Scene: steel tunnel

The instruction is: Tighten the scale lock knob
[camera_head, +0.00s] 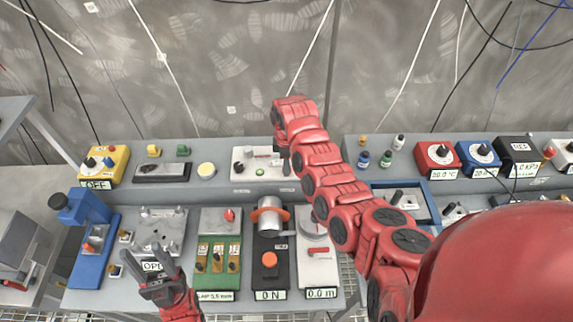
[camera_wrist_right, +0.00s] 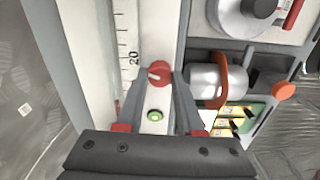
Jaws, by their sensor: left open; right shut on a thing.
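The scale lock knob (camera_wrist_right: 159,73) is a small round red knob with a pale mark. It sits on the white scale (camera_wrist_right: 127,35), which has black ticks and the number 20, in the right wrist view. My right gripper (camera_wrist_right: 158,82) is shut on the knob, one fingertip on each side. In the head view my right gripper (camera_head: 286,163) reaches down at the white scale device (camera_head: 243,156) on the rear shelf; the knob cannot be made out there. My left gripper (camera_head: 158,275) is open and empty at the front left, near the panel marked OPEN.
A round green button (camera_wrist_right: 155,115) is close to the right fingers. A metal cylinder with an orange ring (camera_head: 268,216) stands in front of the shelf. Panels with knobs fill the bench, including a yellow box (camera_head: 103,164) and a blue device (camera_head: 88,240) at left.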

